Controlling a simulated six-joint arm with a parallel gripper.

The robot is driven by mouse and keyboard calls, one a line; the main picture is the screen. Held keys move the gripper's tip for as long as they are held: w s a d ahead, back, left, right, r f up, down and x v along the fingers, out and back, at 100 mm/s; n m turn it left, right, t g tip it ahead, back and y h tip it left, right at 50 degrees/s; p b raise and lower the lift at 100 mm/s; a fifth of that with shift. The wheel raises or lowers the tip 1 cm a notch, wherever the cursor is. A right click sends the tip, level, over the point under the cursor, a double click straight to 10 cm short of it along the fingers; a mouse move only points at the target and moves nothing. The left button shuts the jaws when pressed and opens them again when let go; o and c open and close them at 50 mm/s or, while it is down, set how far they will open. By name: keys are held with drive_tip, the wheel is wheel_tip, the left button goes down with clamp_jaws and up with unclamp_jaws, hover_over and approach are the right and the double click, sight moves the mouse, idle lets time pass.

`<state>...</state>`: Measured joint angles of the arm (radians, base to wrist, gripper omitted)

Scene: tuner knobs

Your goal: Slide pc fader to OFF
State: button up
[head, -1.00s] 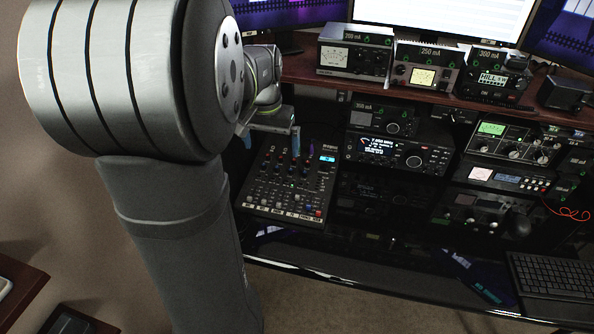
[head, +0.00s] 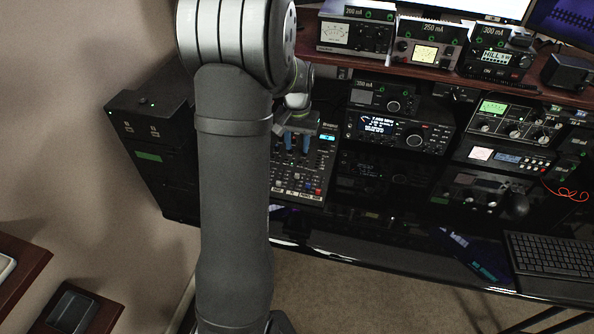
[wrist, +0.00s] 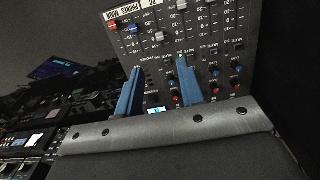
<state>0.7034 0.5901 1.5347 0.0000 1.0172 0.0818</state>
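The mixer (head: 300,186) sits on the desk just right of my arm, its upper part partly hidden by my gripper. In the wrist view its panel is upside down. A white fader cap (wrist: 159,37), in line with the PC label, appears to be the pc fader. A red cap (wrist: 113,27) and a blue cap (wrist: 134,28) lie left of it, under the PHONES MAIN labels. My gripper (wrist: 160,64) is open, its two blue fingers apart with nothing between them. In the head view my gripper (head: 297,148) is over the mixer's upper part. Contact cannot be told.
A black cabinet (head: 160,155) stands left of my arm. A radio (head: 398,130) is right of the mixer, with meters (head: 355,35) on the shelf above. Knobs (wrist: 210,75) crowd the panel near the fingers. A keyboard (head: 552,255) lies far right.

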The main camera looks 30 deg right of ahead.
sight(297, 174)
wheel_tip(297, 174, down, 12)
idle(0.4)
drive_tip(key=shift+c, duration=0.2)
clamp_jaws()
